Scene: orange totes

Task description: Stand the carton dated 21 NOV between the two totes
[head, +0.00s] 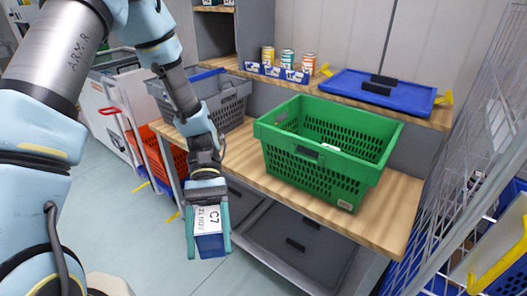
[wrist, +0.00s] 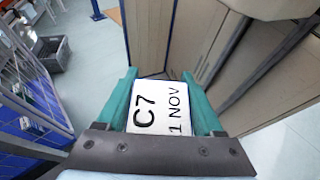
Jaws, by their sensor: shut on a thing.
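My gripper (head: 208,228) is shut on a blue carton (head: 210,245) with a white label on top. The label reads C7 and what looks like 21 NOV. In the wrist view the carton's label (wrist: 158,108) shows C7 and "1 NOV" between the teal fingers, with the rest of the date hidden. The carton hangs in the air in front of the bench's near edge. A grey tote (head: 236,108) stands at the left of the wooden bench, partly hidden by my arm. A green tote (head: 310,172) stands to its right. A strip of bare wood lies between them.
The bench (head: 388,218) is also bare at its right end. A raised back shelf holds several cans (head: 288,60) in a blue bin and a blue lid (head: 372,88). A wire mesh cage (head: 470,130) stands right. An orange tote (head: 170,152) is low at left.

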